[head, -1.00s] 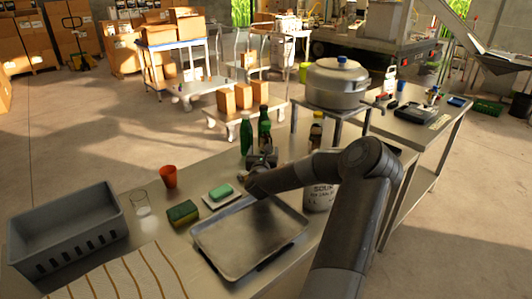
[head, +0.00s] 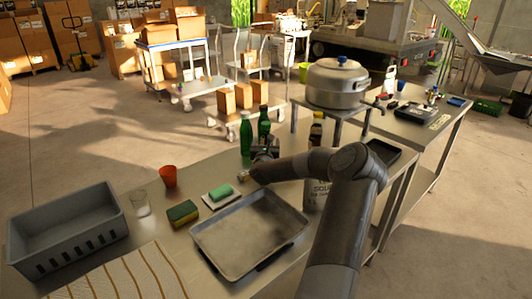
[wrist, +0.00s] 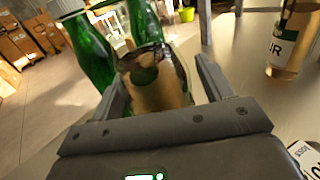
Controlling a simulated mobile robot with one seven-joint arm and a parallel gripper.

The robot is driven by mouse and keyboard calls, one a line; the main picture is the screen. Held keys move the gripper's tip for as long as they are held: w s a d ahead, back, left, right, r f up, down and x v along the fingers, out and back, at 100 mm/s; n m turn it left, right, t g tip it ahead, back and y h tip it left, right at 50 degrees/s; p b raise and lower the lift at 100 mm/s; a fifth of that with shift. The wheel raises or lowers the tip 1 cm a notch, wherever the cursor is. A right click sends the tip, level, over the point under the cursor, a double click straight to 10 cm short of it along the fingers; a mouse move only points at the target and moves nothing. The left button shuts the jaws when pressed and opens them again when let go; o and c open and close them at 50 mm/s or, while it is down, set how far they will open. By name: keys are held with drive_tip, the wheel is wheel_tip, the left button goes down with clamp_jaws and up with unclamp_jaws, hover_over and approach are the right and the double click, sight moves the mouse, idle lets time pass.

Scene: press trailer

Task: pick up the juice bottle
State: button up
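My gripper (wrist: 162,85) is open in the wrist view, with one finger on each side of a brownish see-through vessel (wrist: 155,90) with a dark rim. I cannot tell whether the fingers touch it, or whether it is the juice bottle. A bottle of amber-pink liquid with a pale label (wrist: 288,40) stands to the right, apart from the fingers. In the head view my gripper (head: 264,148) is low over the metal table, just in front of two green bottles (head: 246,134). My forearm and wrist hide much around it.
A metal tray (head: 250,235), a sponge (head: 183,213), soap on a dish (head: 221,192), a red cup (head: 168,176), a clear glass (head: 140,203) and a grey crate (head: 65,230) are on the table. A large pot (head: 337,84) stands behind on a stand.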

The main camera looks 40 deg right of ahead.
drive_tip(key=c, duration=1.4)
drive_tip(key=shift+r, duration=0.1)
